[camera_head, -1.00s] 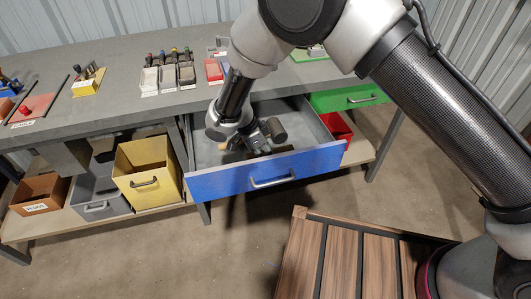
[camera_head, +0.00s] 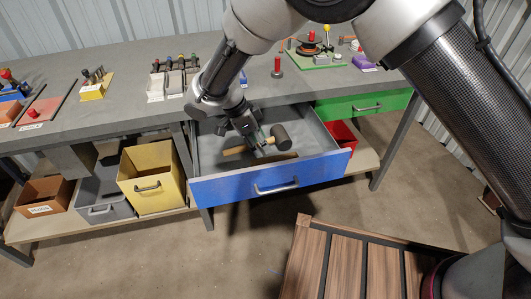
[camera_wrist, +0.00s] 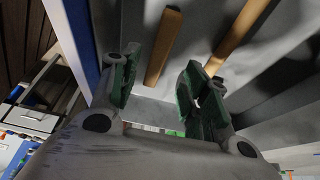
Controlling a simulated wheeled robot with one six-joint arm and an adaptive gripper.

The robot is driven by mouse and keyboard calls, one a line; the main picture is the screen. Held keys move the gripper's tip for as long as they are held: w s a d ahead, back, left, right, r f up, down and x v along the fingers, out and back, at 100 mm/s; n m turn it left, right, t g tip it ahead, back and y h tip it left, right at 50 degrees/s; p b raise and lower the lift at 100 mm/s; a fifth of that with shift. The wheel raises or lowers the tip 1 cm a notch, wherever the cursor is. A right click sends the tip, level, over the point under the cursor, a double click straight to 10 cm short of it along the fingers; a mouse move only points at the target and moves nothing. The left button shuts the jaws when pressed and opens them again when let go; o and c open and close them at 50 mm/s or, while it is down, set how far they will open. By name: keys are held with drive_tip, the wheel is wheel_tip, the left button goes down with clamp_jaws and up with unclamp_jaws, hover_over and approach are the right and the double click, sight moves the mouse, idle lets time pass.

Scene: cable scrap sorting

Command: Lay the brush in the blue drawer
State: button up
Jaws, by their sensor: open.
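The blue drawer (camera_head: 270,184) is pulled out under the bench. Inside it lie a dark-headed tool (camera_head: 280,137), which looks like a mallet, and a light wooden piece (camera_head: 236,150), which may be the brush or its handle. My gripper (camera_head: 262,143) points down into the drawer, between these things. In the wrist view, my gripper (camera_wrist: 158,82) has its green-padded fingers apart with nothing between them. One wooden bar (camera_wrist: 163,46) lies beyond the fingers and another (camera_wrist: 239,38) lies beyond the right finger. No bristles show, so I cannot tell which bar is the brush.
The green drawer (camera_head: 362,104) is shut, right of the blue one. A yellow bin (camera_head: 150,187), a grey bin (camera_head: 103,198) and a brown bin (camera_head: 43,198) stand on the lower shelf. A red bin (camera_head: 343,134) is behind the drawer's right side. Tools and holders stand on the bench.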

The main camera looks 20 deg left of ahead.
drive_tip(key=w+d+r+n, duration=0.2)
drive_tip(key=w+d+r, duration=0.4)
drive_tip(key=d+r, duration=0.55)
drive_tip(key=w+d+r+n+g+y, duration=0.1)
drive_tip(key=d+r, duration=0.6)
drive_tip(key=d, duration=0.2)
drive_tip(key=w+d+r+n+y, duration=0.1)
drive_tip(key=d+r+n, duration=0.1)
drive_tip(key=d+r, duration=0.65)
drive_tip(key=s+d+r+n+t+y, duration=0.1)
drive_tip(key=s+d+r+n, duration=0.1)
drive_tip(key=s+d, duration=0.5)
drive_tip(key=s+d+r+n+y, duration=0.1)
drive_tip(key=s+d+r, duration=0.1)
drive_tip(key=d, duration=0.9)
drive_tip(key=s+d+f+n+t, duration=0.1)
drive_tip(key=s+d+n, duration=0.2)
drive_tip(key=s+d, duration=0.6)
drive_tip(key=s, duration=0.4)
drive_tip(key=shift+f+n+t, duration=0.25)
drive_tip(key=shift+n+t, duration=0.15)
